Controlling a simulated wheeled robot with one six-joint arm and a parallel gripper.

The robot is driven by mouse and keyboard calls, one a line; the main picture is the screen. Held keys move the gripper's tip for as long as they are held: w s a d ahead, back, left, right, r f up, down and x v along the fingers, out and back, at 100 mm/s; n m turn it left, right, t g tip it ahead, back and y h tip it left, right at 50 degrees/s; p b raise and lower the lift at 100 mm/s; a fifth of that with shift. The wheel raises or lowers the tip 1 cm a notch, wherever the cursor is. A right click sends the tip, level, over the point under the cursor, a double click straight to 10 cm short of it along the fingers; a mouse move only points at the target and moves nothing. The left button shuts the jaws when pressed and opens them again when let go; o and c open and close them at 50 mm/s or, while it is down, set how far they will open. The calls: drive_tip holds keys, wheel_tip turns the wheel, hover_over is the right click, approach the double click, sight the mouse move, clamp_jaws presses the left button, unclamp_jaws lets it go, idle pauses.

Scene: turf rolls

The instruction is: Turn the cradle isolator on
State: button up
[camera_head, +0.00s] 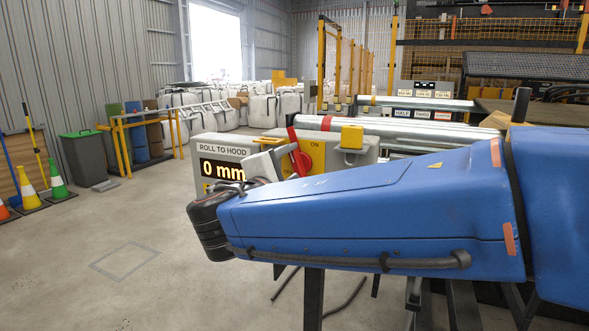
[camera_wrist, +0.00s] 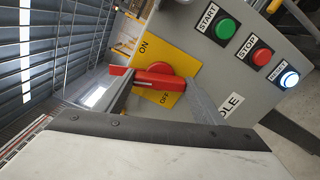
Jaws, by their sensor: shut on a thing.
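The cradle isolator is a red rotary handle (camera_wrist: 158,76) on a yellow plate (camera_wrist: 181,62) marked ON and OFF, on a grey panel. In the wrist view the handle lies across the plate between the two words; I cannot tell exactly which mark it points to. My gripper (camera_wrist: 155,85) is shut on the red handle, one finger on each side. In the head view the red handle (camera_head: 300,160) and the yellow plate (camera_head: 317,157) show just beyond my gripper, with ON readable and OFF hidden.
Green START (camera_wrist: 226,28), red STOP (camera_wrist: 262,57) and lit RESET (camera_wrist: 289,79) buttons sit beside the plate. A yellow block (camera_head: 352,137) stands on the console top. The floor at left is clear up to the cones (camera_head: 58,183).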

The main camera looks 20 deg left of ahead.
drive_tip(key=shift+f+m, duration=0.1)
drive_tip(key=shift+m, duration=1.9)
drive_tip(key=o, duration=1.1)
drive_tip(key=shift+c, duration=0.2)
drive_tip(key=shift+s, duration=0.1)
drive_tip(key=s+a, duration=0.1)
drive_tip(key=s, duration=1.6)
drive_tip(key=shift+a, duration=0.15)
